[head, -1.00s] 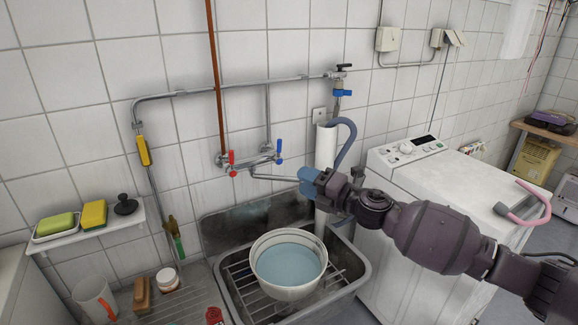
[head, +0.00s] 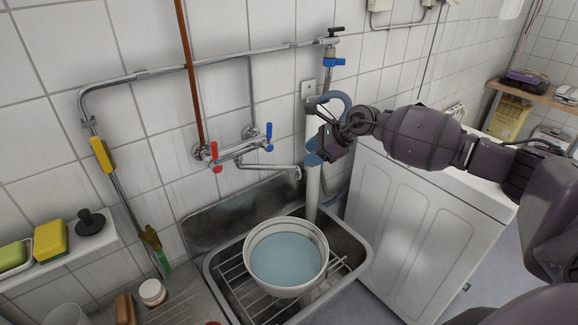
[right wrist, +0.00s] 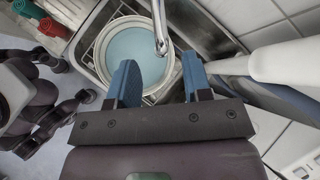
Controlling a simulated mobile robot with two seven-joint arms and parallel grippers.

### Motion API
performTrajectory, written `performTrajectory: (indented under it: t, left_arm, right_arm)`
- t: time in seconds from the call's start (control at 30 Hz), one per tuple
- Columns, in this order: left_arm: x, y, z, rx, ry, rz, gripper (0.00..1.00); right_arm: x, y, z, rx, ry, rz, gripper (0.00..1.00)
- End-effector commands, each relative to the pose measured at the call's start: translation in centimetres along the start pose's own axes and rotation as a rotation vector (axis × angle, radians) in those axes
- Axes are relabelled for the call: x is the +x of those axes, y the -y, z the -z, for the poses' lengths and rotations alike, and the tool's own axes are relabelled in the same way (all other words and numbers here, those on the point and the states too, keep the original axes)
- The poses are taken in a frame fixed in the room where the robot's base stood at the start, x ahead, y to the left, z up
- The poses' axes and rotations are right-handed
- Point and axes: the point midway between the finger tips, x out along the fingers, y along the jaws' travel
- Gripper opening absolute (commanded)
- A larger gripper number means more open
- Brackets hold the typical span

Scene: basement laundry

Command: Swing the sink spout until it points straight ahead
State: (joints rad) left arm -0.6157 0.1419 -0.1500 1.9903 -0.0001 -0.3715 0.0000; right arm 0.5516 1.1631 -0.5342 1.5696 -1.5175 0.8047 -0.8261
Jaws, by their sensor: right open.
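The chrome sink spout (head: 268,165) comes from the wall mixer with red and blue handles (head: 235,152). It points to the right in the head view, its tip above the sink's back edge. My right gripper (head: 314,157) is just right of the tip, with a small gap between them. In the right wrist view the spout (right wrist: 160,25) hangs over the basin, beyond and between the blue fingertips (right wrist: 158,76), which are apart and empty. My left gripper is in neither view.
A white basin of water (head: 287,258) stands on a rack in the metal sink (head: 360,262). A white drain pipe (head: 312,190) and grey hose are close behind my right gripper. A white washing machine (head: 410,200) stands to the right.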

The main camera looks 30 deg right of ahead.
Motion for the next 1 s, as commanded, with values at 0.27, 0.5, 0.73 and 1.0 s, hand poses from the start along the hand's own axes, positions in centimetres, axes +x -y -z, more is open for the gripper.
performTrajectory:
  t: [0.27, 0.5, 0.73, 1.0]
  left_arm:
    - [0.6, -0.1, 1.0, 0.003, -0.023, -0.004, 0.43]
    - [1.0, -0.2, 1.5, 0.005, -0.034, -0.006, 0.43]
    - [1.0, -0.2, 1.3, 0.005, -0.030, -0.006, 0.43]
    - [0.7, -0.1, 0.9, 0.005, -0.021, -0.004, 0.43]
  right_arm:
    - [5.0, 0.0, -0.1, 0.004, 0.003, -0.001, 0.45]
    - [7.9, 0.0, -0.1, 0.004, 0.003, 0.001, 0.45]
    - [8.8, 0.0, -0.1, 0.003, 0.002, 0.001, 0.45]
    - [8.8, 0.0, -0.1, 0.003, 0.003, 0.001, 0.39]
